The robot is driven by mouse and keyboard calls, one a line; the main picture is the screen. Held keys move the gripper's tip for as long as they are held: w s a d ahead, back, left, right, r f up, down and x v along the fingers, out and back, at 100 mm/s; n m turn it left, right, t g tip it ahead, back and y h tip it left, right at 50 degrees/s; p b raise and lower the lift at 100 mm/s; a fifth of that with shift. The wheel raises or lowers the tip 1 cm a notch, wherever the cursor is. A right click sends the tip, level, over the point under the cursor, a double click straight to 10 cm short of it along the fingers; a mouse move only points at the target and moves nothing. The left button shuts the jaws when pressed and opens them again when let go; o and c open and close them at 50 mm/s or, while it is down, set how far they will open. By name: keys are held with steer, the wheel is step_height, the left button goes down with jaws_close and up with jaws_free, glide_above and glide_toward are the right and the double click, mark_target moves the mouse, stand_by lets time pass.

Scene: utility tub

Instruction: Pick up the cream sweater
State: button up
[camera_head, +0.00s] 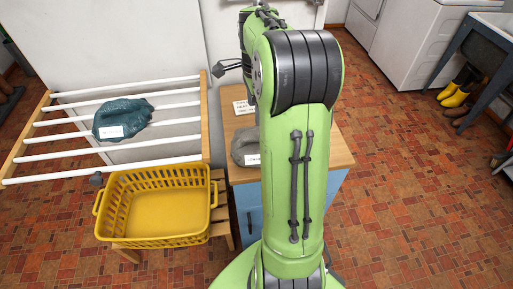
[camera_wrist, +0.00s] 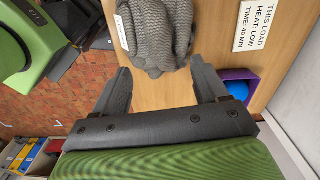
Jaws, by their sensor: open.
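No cream-coloured garment shows in either view. A grey knitted garment (camera_head: 244,146) with a white label lies on the wooden top of a blue cabinet, partly behind my arm in the head view. It also shows in the wrist view (camera_wrist: 160,32), bunched up just beyond my fingertips. My gripper (camera_wrist: 161,74) is open, with bare wood between its fingers. The garment's near edge is close to the fingertips; I cannot tell whether they touch.
A teal garment (camera_head: 122,118) lies on the white-barred drying rack (camera_head: 172,163). An empty-looking yellow basket (camera_head: 152,241) stands below it. A printed sign (camera_wrist: 252,28) and a purple container (camera_wrist: 226,77) holding something blue are right of my gripper. Yellow boots (camera_head: 455,92) stand far right.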

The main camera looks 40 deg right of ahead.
mark_target(257, 130)
step_height(257, 130, down, 9)
steer(key=b, duration=0.2)
steer(key=shift+d+f+b, duration=0.1)
steer(key=shift+f+b, duration=0.05)
steer(key=shift+b, duration=0.2)
jaws_close()
